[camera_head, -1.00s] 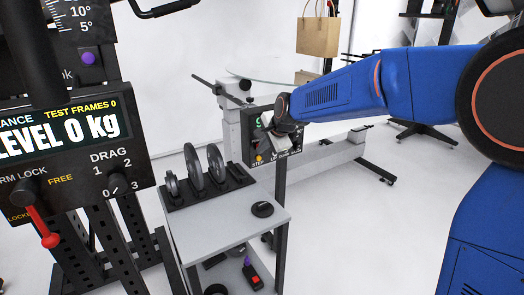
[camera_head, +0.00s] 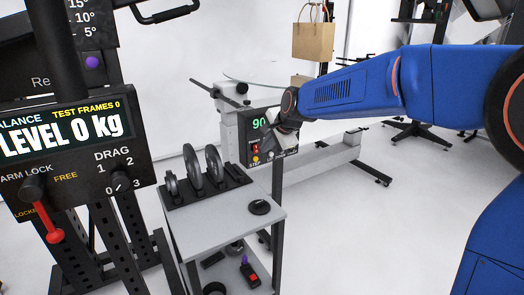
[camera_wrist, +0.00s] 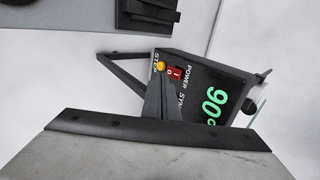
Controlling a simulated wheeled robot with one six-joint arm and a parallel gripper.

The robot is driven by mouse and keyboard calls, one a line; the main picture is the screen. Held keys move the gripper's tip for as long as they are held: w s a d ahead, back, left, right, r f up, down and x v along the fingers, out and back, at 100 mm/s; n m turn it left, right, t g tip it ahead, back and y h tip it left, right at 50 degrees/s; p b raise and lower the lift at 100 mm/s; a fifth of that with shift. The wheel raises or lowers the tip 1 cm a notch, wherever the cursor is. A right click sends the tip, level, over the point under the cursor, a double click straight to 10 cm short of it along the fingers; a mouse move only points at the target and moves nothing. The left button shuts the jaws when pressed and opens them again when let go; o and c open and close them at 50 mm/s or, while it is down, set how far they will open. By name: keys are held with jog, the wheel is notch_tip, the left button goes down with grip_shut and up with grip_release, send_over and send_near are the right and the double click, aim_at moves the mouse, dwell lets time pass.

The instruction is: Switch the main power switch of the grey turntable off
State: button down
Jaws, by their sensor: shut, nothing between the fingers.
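The grey turntable (camera_head: 229,128) stands in the middle of the head view with a dark control panel on it. The panel (camera_head: 245,125) shows a lit green 90, which also appears in the wrist view (camera_wrist: 220,105). The red main power switch (camera_wrist: 174,73) is beside the word POWER, next to the yellow STEP button (camera_wrist: 160,66). The switch also shows in the head view (camera_head: 256,148). My gripper (camera_head: 289,138) is in front of the panel's right part and hides some of it. In the wrist view my gripper (camera_wrist: 157,90) is shut and empty, its tip near the switch; contact cannot be told.
A small cart (camera_head: 215,222) with upright black discs and a round black knob (camera_head: 259,207) stands in front of the turntable. A black rack with a LEVEL 0 kg display (camera_head: 60,135) fills the left. A paper bag (camera_head: 313,40) hangs behind.

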jog(key=v, duration=0.8)
